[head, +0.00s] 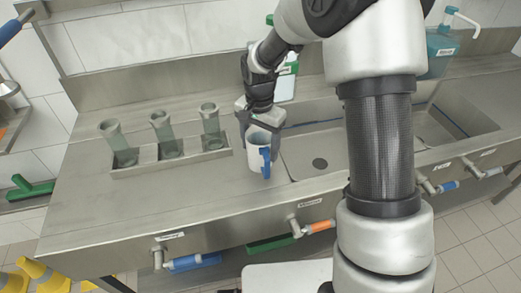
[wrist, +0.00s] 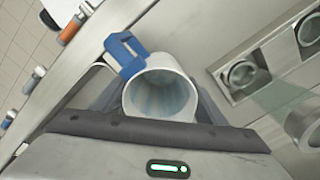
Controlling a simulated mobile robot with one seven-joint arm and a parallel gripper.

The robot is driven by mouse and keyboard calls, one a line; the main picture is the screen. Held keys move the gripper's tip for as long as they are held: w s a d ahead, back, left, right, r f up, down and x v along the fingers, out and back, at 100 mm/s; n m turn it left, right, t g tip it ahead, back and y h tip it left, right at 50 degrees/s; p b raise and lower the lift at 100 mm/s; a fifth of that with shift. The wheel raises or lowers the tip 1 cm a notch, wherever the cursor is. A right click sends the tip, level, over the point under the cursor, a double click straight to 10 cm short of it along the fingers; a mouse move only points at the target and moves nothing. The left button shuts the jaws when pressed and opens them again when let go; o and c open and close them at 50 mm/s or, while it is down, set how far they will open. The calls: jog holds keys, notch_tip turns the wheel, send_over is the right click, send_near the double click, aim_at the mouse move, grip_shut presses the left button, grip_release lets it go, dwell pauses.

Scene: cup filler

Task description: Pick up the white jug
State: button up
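The white jug (head: 256,151) with a blue handle (head: 265,162) is upright at the counter, near the left edge of the sink. In the wrist view I look into the open mouth of the jug (wrist: 160,97), with its blue handle (wrist: 125,53) at the upper left. My gripper (head: 261,130) is above and around the jug, one finger on each side of its body. In the wrist view my gripper (wrist: 158,105) flanks the jug closely on both sides. Whether the fingers press on its wall cannot be told. The jug's base and the fingertips are partly hidden.
A metal holder (head: 170,166) with three grey-green cups stands to the left on the counter (head: 85,210). A sink basin (head: 318,150) is right of the jug. A green-and-white item (head: 286,85) is behind my gripper. A teal dispenser (head: 440,55) stands at the back right.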

jog(key=shift+c, duration=1.4)
jog(key=shift+r, duration=0.15)
